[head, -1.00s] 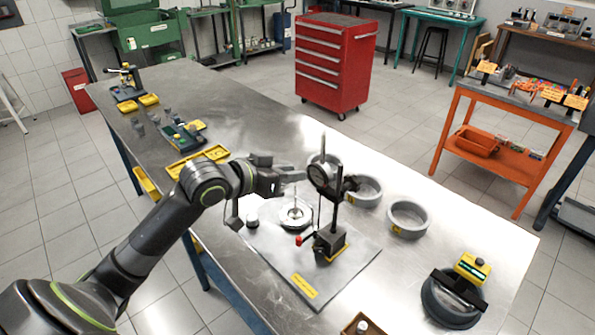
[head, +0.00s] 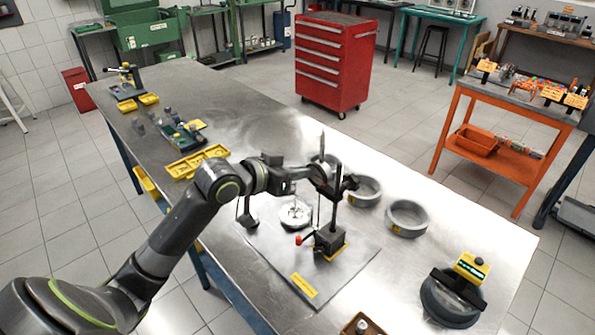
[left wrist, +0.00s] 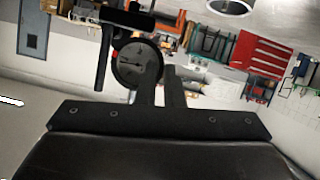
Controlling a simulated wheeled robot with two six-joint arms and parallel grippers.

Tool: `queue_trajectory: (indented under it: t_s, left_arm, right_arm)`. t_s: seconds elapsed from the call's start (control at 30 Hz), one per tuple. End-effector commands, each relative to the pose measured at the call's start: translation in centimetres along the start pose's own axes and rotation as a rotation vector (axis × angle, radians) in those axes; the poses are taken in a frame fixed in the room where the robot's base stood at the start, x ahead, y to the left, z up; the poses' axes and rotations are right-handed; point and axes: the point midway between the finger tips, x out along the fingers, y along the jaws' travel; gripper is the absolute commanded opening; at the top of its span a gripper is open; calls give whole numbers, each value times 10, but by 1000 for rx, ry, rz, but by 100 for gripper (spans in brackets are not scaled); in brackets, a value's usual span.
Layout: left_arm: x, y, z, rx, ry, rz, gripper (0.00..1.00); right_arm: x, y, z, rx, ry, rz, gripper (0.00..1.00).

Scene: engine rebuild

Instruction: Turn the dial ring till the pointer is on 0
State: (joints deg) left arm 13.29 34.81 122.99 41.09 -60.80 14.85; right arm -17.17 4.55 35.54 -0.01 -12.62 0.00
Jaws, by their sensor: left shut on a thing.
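The dial gauge (head: 320,173) is a round dark-rimmed dial on an upright post above a black block base (head: 330,240) with a red knob. My left gripper (head: 310,172) reaches it from the left and is shut on the rim of its ring. In the left wrist view the dial face (left wrist: 134,66) shows dark and shaded, and the fingers (left wrist: 160,80) are at its right edge, one overlapping it. The pointer and the numbers are too small to read. My right gripper is not in view.
A grey plate (head: 285,268) with a yellow label lies under the stand. A silver round part (head: 295,213) sits left of the post. Grey rings (head: 408,220) stand to the right. A round dark device (head: 452,298) is at the front right. Yellow trays (head: 195,162) lie further back.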

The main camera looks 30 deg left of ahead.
Motion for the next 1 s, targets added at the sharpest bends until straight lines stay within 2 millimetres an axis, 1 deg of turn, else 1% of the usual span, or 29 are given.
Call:
queue_trajectory:
  t_s: [0.07, 0.17, 0.33, 0.53, 0.83, 0.87, 0.9, 1.0]
  left_arm:
    - [0, 0, -2, -6, 3, 3, 0]
    - [-1, 0, -3, -49, 1, 22, 0]
    - [0, -2, 1, -198, 1, 82, 0]
    - [3, -3, 5, -303, 6, 128, 0]
    - [3, -2, 5, -309, 10, 133, 0]
    - [3, -2, 5, -309, 11, 133, 9]
    - [3, -2, 5, -308, 11, 133, 15]
    - [3, -3, 6, -308, 8, 132, 26]
  right_arm:
    - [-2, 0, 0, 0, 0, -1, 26]
    - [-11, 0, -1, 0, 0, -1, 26]
    - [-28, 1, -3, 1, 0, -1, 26]
    - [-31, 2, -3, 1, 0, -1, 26]
    - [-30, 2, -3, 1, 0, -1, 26]
    - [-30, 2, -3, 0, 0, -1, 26]
    - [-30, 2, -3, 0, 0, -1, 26]
    - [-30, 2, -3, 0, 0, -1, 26]
